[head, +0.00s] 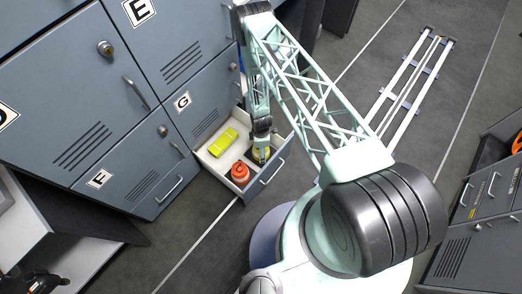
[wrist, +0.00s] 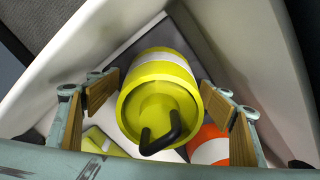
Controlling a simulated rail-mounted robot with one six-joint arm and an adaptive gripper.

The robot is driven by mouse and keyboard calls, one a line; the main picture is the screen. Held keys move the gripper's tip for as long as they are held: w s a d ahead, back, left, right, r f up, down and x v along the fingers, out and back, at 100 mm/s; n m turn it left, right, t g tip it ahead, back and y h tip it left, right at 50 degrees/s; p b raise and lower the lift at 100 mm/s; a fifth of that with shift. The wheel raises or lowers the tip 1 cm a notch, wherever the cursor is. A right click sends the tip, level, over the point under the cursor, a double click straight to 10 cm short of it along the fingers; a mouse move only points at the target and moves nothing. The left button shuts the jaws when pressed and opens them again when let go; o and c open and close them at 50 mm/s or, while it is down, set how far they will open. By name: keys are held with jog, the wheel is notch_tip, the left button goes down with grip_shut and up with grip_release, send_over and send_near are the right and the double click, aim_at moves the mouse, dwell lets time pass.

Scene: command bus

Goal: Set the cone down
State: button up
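Drawer walls rise close around my gripper. Grey-blue lockers (head: 193,105) stand behind the drawer. The floor (head: 185,225) in front is clear. A rail frame (head: 413,80) lies at the upper right.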

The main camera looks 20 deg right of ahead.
jog(key=shift+r, duration=0.1)
jog(key=shift+r+p, duration=1.3)
jog(key=shift+r, duration=4.7)
